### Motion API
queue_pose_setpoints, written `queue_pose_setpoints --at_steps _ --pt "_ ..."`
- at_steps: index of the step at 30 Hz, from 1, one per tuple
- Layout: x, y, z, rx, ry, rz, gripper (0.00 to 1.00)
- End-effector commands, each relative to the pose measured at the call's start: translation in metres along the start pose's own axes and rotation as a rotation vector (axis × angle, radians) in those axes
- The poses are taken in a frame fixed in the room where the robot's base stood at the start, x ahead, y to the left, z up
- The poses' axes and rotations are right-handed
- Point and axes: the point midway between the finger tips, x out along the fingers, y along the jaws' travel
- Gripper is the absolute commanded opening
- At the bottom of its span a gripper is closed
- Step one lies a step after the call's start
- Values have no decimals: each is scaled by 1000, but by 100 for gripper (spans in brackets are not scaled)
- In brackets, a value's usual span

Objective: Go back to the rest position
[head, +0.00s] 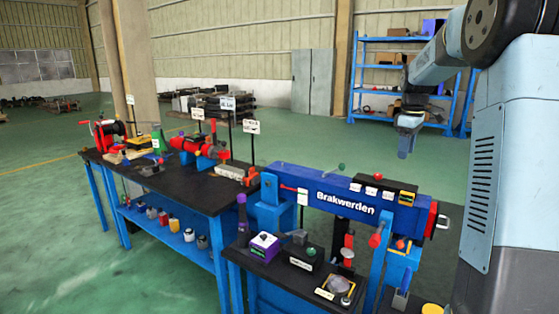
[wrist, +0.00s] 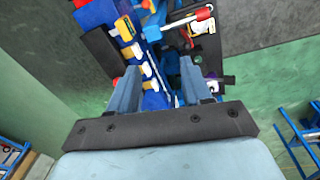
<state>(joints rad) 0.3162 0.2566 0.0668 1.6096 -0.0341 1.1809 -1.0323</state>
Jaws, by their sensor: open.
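My gripper (head: 408,138) hangs in the air at the right of the head view, above the floor and above the right end of the blue Brakwerden machine (head: 320,190). My grey-blue arm reaches it from the upper right. In the wrist view my gripper (wrist: 163,82) has its two fingers apart, with nothing held between them. The blue machine (wrist: 140,65) lies beyond the fingers in that view.
A black-topped workbench (head: 195,190) with red devices, signs and bottles stands at the left. A black-topped table (head: 270,268) with small devices stands before the machine. A blue shelf rack (head: 360,85) and grey cabinet (head: 313,80) stand behind. Green floor (head: 60,220) is open at left.

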Motion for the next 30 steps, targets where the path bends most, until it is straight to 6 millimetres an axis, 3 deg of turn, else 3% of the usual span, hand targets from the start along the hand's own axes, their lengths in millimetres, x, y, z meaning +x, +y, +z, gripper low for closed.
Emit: queue_pose_setpoints --at_steps 6,15,22,30 --pt "-38 -66 8 117 37 54 49" --pt "-69 -155 32 289 106 109 49" --pt "-78 -220 56 420 173 137 49" --pt "-72 -292 92 574 261 149 49"
